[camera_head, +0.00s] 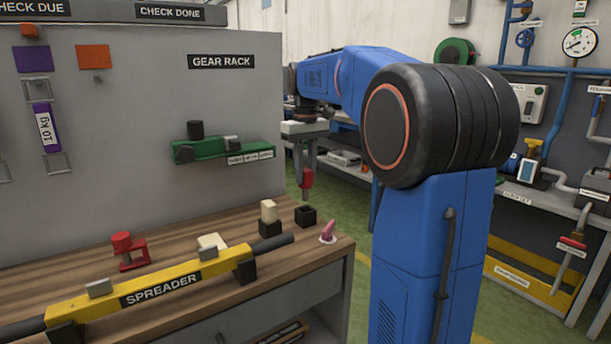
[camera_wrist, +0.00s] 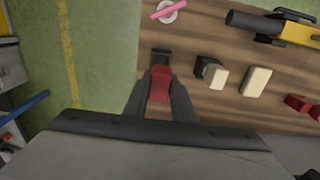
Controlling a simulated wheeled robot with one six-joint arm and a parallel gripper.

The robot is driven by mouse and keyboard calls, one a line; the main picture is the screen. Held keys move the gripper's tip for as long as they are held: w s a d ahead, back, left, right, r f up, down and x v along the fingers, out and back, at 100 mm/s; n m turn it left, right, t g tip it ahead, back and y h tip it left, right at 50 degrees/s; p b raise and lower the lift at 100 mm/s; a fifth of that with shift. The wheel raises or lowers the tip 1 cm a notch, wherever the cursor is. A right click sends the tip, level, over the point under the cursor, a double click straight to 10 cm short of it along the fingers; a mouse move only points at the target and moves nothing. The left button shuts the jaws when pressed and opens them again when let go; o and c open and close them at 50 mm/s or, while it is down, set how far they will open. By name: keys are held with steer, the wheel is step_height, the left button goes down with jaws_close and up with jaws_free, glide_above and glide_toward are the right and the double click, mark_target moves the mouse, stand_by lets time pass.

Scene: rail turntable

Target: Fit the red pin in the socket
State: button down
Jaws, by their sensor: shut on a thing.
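My gripper (camera_head: 305,171) is shut on the red pin (camera_head: 307,179) and holds it upright, in the air, beyond the right end of the workbench in the head view. In the wrist view the red pin (camera_wrist: 160,83) sits between my two fingertips (camera_wrist: 161,95). An empty black square socket (camera_head: 306,214) stands on the bench near its right end. In the wrist view the socket (camera_wrist: 160,55) shows just past the pin, partly covered by it. The pin is apart from the socket in the head view.
A black block with a cream peg (camera_head: 268,211) stands left of the socket. A pink piece (camera_head: 328,229) lies on a white disc at the bench corner. The yellow spreader bar (camera_head: 150,287) lies along the front. A grey gear rack panel (camera_head: 240,100) rises behind.

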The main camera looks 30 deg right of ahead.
steer(key=shift+r, duration=0.15)
steer(key=shift+r, duration=2.4)
